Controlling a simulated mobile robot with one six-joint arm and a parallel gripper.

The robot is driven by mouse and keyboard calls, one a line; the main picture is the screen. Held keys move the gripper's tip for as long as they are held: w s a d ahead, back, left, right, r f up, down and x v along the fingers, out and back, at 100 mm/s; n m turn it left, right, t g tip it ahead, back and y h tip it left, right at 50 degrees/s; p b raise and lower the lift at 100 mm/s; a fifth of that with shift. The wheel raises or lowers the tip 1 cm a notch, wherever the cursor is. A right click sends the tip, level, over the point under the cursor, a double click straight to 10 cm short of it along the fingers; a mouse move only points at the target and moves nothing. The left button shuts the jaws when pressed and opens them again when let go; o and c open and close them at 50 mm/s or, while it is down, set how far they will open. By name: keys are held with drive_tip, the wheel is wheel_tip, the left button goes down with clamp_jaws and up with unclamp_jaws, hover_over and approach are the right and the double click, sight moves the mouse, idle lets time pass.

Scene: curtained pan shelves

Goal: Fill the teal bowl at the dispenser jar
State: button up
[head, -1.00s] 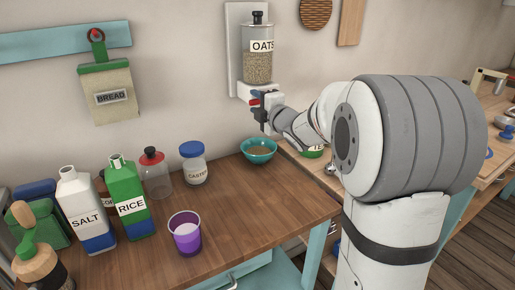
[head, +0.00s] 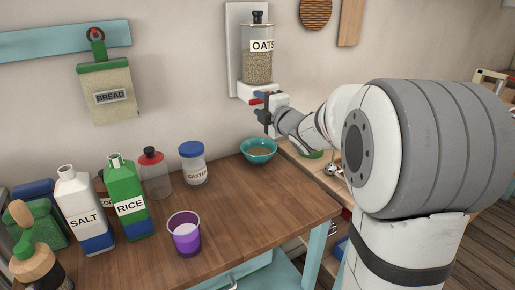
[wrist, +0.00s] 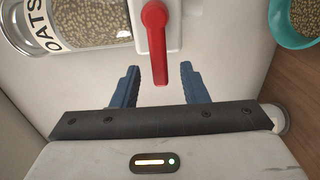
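The dispenser jar labelled OATS (head: 257,55) hangs on the wall, partly full of oats. Its red lever (wrist: 155,30) shows in the wrist view, pointing down the picture. My gripper (wrist: 158,77) is open. The lever's end lies between the two blue fingers in the picture, with a gap on each side, so it is not gripped. In the head view my gripper (head: 265,112) is just below the dispenser. The teal bowl (head: 259,159) stands on the wooden counter below the jar, with oats in it. Its rim also shows in the wrist view (wrist: 277,22).
A blue-lidded jar (head: 193,166), a red-lidded glass jar (head: 155,178), a green RICE carton (head: 128,190), a white SALT carton (head: 80,205) and a purple cup (head: 186,240) stand left on the counter (head: 240,220). The counter front is clear.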

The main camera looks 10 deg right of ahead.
drive_tip(key=b+v, duration=0.1)
drive_tip(key=v, duration=0.5)
idle(0.4)
drive_tip(key=s+d+f+m+g+h+p, duration=0.1)
drive_tip(key=s+f+m+g+h+p, duration=0.2)
drive_tip(key=s+m, duration=0.35)
drive_tip(key=s+d+f+m+g+h+p, duration=0.1)
drive_tip(key=s+d+f+m+g+h, duration=0.1)
drive_tip(key=s+f+m+g+h, duration=0.45)
drive_tip(key=s+a+f+m+g+y, duration=0.1)
drive_tip(key=s+a+m, duration=0.1)
drive_tip(key=s, duration=0.3)
drive_tip(key=s+a+f+m+g+y+p, duration=0.1)
drive_tip(key=s+a+m+g, duration=0.1)
drive_tip(key=s, duration=0.4)
drive_tip(key=s+a+f+m+g+y, duration=0.2)
drive_tip(key=s+m, duration=0.2)
drive_tip(key=s, duration=0.2)
drive_tip(key=shift+m+p, duration=0.3)
drive_tip(key=shift+p, duration=0.05)
